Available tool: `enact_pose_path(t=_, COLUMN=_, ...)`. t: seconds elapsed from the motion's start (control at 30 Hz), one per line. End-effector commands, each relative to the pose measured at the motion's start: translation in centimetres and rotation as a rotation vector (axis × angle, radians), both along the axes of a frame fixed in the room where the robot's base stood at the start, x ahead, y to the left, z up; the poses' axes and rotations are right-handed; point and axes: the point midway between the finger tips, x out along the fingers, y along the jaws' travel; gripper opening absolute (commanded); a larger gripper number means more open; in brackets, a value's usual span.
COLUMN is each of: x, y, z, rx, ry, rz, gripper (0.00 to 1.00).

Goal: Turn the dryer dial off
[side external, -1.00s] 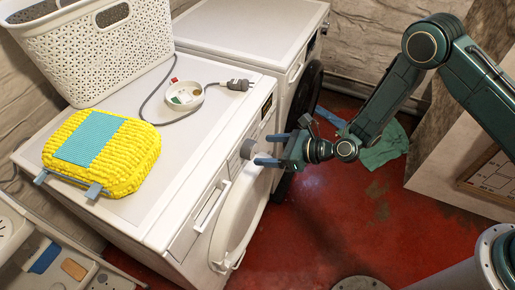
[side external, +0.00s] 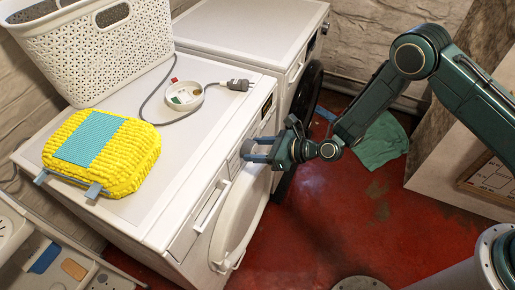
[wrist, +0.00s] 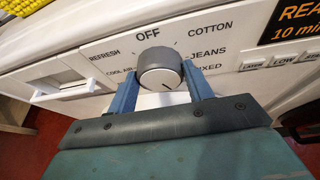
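The dial is a round dark grey knob (wrist: 160,66) on the white dryer's front panel (wrist: 100,38). In the side view the dial (side external: 246,148) is partly hidden by my gripper (side external: 257,149). My gripper's two blue fingers (wrist: 160,82) stand on either side of the dial, left and right in the wrist view. They are spread, with the dial between the tips; I cannot tell whether they touch it.
A yellow and blue bundle (side external: 100,155), a white basket (side external: 95,50) and a small white dish (side external: 185,95) with a cable stand on the machine tops. A drawer handle (wrist: 65,90) lies left of the dial. A display (wrist: 290,22) is at the right.

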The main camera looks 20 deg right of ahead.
Motion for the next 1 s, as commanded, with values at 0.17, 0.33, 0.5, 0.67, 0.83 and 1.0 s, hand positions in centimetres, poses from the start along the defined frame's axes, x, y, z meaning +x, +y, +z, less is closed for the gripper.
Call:
enact_pose_path(t=0.17, x=-0.05, y=0.02, z=-0.01, rx=-0.002, ry=-0.001, rz=0.002, gripper=0.28)
enact_pose_path(t=0.33, x=-0.09, y=0.05, z=0.01, rx=-0.015, ry=-0.014, rz=0.001, gripper=0.28)
enact_pose_path(t=0.5, x=-0.18, y=0.11, z=0.0, rx=-0.053, ry=-0.051, rz=0.002, gripper=0.28)
enact_pose_path(t=0.67, x=-0.28, y=0.23, z=0.03, rx=-0.116, ry=-0.114, rz=0.003, gripper=0.28)
enact_pose_path(t=0.83, x=-0.42, y=0.35, z=0.03, rx=-0.204, ry=-0.202, rz=0.004, gripper=0.28)
enact_pose_path(t=1.0, x=-0.52, y=0.47, z=-0.02, rx=-0.29, ry=-0.287, rz=0.004, gripper=0.28)
